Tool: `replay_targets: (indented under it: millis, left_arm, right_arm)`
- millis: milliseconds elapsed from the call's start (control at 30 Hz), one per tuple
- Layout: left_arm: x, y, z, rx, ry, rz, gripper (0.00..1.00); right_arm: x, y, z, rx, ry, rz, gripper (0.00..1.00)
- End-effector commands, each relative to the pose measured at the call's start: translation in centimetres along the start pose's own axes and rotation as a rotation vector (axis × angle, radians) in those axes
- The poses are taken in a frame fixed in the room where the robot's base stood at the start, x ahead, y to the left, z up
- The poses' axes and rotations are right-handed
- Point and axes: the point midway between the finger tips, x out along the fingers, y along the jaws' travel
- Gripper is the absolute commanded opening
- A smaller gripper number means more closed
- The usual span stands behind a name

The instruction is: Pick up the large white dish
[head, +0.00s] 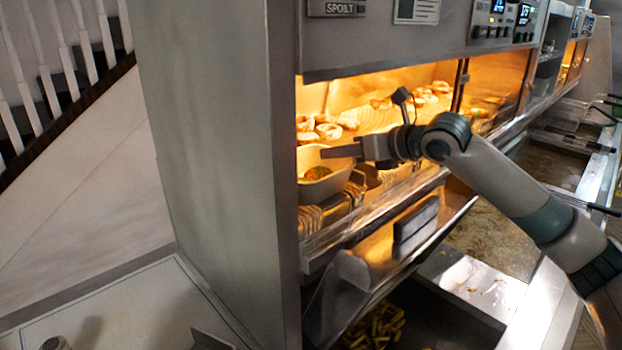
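The large white dish (329,188) is a deep bowl, tinted yellow by the warm light, at the left end of the lit heated cabinet. Part of the dish's right side is hidden behind the gripper. My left gripper does not show.
A grey cabinet wall (215,150) stands close left of the dish. Fried rings (327,131) lie behind it, and stacked round items (311,219) stand below it. A glass-edged ledge (372,217) runs along the front. Below is a bin of fries (376,327).

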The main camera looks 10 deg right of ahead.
Motion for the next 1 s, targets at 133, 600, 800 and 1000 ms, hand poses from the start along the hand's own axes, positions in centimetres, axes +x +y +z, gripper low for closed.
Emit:
replay_targets:
  millis: [133, 600, 800, 1000]
  left_arm:
    - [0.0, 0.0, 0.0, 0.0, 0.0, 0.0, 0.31]
    - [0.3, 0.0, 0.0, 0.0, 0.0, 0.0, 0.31]
    - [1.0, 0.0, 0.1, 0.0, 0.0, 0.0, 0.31]
    - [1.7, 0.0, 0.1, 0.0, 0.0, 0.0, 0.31]
  right_arm:
    - [0.0, 0.0, 0.0, 0.0, 0.0, 0.0, 0.0]
    - [-0.2, 0.1, 0.5, 0.0, -0.003, 0.0, 0.0]
    - [-0.6, 0.3, 1.4, -0.001, -0.005, 0.001, 0.0]
    - [-1.1, 0.6, 2.7, -0.001, -0.005, 0.001, 0.0]
